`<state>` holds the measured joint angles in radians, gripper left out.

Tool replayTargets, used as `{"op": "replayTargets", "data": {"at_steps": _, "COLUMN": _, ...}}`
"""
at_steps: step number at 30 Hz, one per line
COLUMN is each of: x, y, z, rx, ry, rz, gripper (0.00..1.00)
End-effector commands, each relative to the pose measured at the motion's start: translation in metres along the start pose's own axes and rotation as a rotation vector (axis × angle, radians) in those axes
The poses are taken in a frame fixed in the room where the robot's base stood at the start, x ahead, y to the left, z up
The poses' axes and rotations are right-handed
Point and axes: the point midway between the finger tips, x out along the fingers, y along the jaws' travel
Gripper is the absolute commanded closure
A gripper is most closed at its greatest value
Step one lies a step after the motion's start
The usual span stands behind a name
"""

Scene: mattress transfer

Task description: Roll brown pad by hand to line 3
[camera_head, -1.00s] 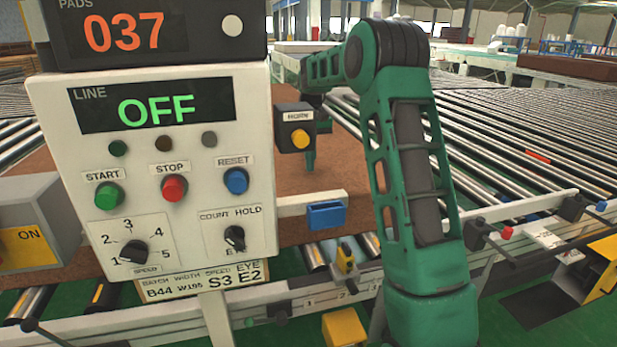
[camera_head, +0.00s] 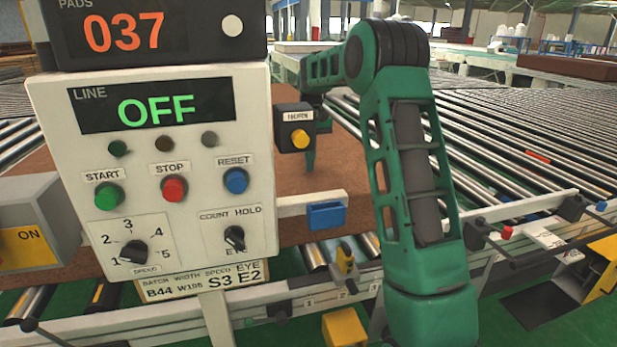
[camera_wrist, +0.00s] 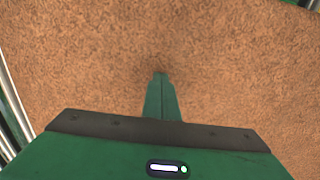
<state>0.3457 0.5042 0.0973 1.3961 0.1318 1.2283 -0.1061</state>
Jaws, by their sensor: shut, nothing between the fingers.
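The brown pad (camera_head: 345,172) lies flat on the roller conveyor, partly hidden behind the control box and my arm. It fills most of the wrist view (camera_wrist: 240,70). My gripper (camera_wrist: 160,77) is shut and empty, pointing down at the pad's top face. Its tip appears to be at or very close to the surface; I cannot tell contact for sure. In the head view my gripper (camera_head: 309,163) shows only partly behind the horn box.
The control box (camera_head: 175,180) stands in front at left, its display reading OFF and the counter above reading 037. The horn box (camera_head: 294,128) hangs close to my gripper. Bare rollers (camera_head: 510,130) run to the right. A yellow clamp (camera_head: 345,262) sits at the front rail.

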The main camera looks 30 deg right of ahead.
Motion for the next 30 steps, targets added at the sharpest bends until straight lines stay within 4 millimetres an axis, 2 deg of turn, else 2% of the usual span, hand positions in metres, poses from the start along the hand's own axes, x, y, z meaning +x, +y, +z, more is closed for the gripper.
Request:
{"op": "replayTargets", "data": {"at_steps": 17, "x": 0.0, "y": 0.0, "z": 0.0, "rx": 0.0, "ry": 0.0, "rz": 0.0, "gripper": 1.0}}
{"op": "replayTargets", "data": {"at_steps": 30, "x": 0.011, "y": 0.0, "z": 0.0, "rx": 0.0, "ry": -0.001, "rz": 0.0, "gripper": 1.0}}
